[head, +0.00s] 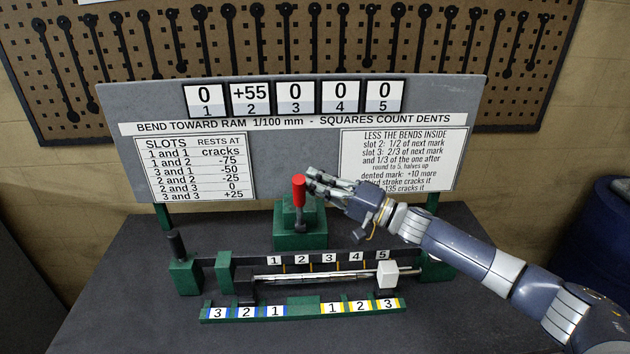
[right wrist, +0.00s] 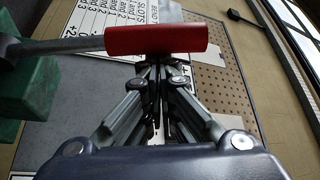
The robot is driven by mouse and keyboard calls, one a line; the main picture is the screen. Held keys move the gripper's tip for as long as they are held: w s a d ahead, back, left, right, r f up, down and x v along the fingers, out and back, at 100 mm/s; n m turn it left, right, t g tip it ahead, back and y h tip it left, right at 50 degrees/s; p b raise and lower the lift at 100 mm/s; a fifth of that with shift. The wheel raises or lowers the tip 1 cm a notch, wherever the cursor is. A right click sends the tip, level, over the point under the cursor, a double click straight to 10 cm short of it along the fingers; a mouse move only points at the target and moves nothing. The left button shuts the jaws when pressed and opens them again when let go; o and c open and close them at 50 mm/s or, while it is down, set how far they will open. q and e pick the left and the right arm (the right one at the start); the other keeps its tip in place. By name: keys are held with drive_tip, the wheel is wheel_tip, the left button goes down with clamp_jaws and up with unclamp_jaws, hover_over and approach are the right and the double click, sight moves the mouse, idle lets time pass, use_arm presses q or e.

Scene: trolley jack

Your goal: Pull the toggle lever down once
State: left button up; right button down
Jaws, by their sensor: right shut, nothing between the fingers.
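The toggle lever (head: 299,190) stands nearly upright on a green stepped base (head: 300,235), with a red grip at its top and a dark pivot low down. In the right wrist view the red grip (right wrist: 155,39) lies across the picture on a grey shaft, with the green base at the left. My right gripper (head: 316,183) is shut and empty. Its fingertips (right wrist: 160,62) are right beside the red grip, and in the wrist view they end at its edge. I cannot tell whether they touch. My left gripper is not in view.
A green fixture with a steel rod (head: 320,276), slots marked 1 to 5 and a white block (head: 387,274) stands in front of the lever. A grey sign board (head: 290,155) with number plates stands behind. A black-topped post (head: 177,245) is at left.

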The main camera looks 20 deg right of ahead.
drive_tip(key=s+a+f+n+g+y+b, duration=0.3)
drive_tip(key=s+f+n+y+b, duration=0.4)
drive_tip(key=n+b, duration=0.6)
drive_tip(key=s+f, duration=0.2)
drive_tip(key=s, duration=0.1)
drive_tip(key=shift+s+n+g, duration=0.4)
drive_tip(key=shift+a+f, duration=0.1)
drive_tip(key=shift+a, duration=0.05)
